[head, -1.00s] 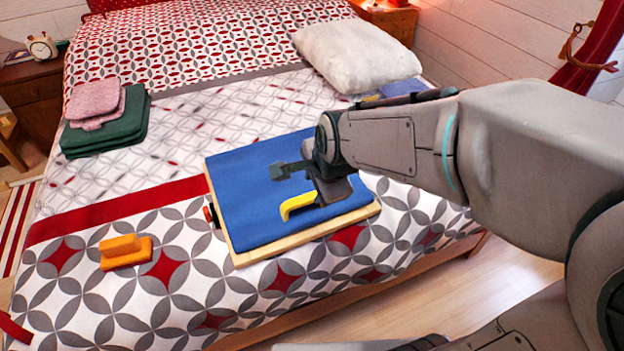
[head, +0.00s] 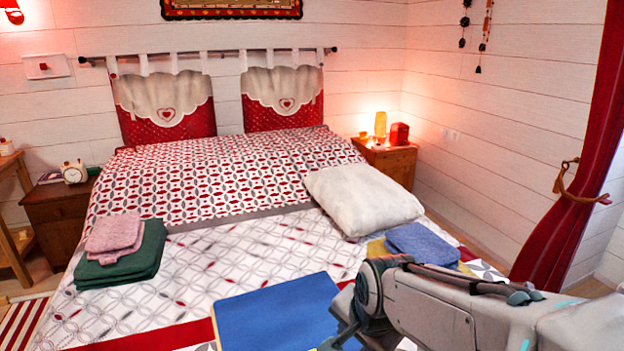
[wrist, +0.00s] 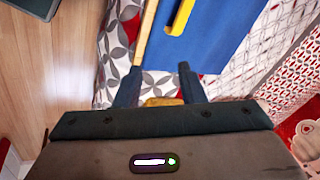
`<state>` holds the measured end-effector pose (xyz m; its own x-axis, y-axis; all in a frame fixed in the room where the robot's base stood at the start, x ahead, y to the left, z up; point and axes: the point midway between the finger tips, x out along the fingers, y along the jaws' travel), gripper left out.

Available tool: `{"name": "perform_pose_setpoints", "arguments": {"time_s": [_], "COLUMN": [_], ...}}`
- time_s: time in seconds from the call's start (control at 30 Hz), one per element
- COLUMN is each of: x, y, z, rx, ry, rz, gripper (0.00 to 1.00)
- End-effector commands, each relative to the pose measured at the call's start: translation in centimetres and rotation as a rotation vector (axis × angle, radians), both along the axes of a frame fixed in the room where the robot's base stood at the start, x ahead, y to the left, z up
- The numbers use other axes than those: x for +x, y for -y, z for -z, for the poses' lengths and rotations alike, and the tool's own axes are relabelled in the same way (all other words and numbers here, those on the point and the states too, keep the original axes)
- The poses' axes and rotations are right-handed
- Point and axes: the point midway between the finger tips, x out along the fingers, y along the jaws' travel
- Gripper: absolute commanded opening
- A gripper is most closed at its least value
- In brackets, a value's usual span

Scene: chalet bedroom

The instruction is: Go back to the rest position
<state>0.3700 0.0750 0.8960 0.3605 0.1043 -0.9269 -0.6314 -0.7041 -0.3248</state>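My gripper (wrist: 160,86) shows in the wrist view with its two fingers apart, so it is open. A small tan patch shows between the fingers, and I cannot tell what it is. Beyond them lies a blue-topped board (wrist: 222,32) with a wooden edge (wrist: 148,28) and a yellow handle (wrist: 181,17) on top, apart from the fingers. In the head view, part of the blue board (head: 272,316) shows at the bottom on the bed. My arm (head: 430,305) reaches in from the lower right, and its wrist end is beside the board. The fingers are not clear there.
The bed holds folded green (head: 135,262) and pink (head: 113,236) cloths at left, a white pillow (head: 362,197) and a folded blue cloth (head: 422,243) near my arm. A nightstand (head: 392,163) with a lit lamp stands at back right. A red curtain (head: 567,190) hangs at right.

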Motion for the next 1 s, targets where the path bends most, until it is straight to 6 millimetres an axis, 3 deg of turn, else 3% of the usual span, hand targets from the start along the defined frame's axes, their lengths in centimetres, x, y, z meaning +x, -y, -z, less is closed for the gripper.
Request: {"name": "perform_pose_setpoints", "arguments": {"time_s": [0.03,0.2,0.4,0.6,1.0], "x": [-0.7,-3.3,-6.1,-7.5,-7.5], "y": [1.0,4.0,6.4,7.4,7.4], "z": [-3.1,-7.6,-11.4,-12.5,-12.4], "rx": [-0.039,-0.173,-0.282,-0.326,-0.330], "ry": [0.000,-0.023,-0.057,-0.077,-0.078], "rz": [-0.064,-0.313,-0.563,-0.686,-0.699], "gripper": [0.36,0.36,0.36,0.36,0.36]}}
